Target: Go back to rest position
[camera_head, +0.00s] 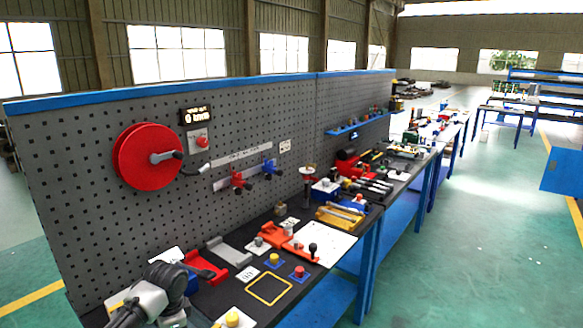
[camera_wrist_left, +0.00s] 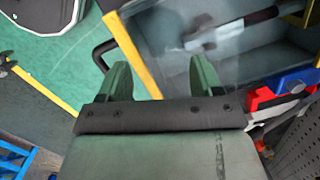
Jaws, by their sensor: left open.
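My left gripper (camera_wrist_left: 161,72) shows in the left wrist view with its two green fingers apart and nothing between them. Past the fingers is a blurred grey surface with a yellow edge, and a hammer-like tool (camera_wrist_left: 230,30) with a dark handle lies at the top. In the head view my left arm comes in at the bottom left, beside the near end of the workbench; its fingers cannot be made out there. My right gripper is in neither view.
A dark workbench (camera_head: 225,296) runs away along a grey pegboard (camera_head: 92,185) with a red reel (camera_head: 135,172). Red holders, a yellow square frame (camera_head: 269,303) and a white sheet (camera_head: 335,246) are on it. Green floor (camera_head: 455,270) at right is open.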

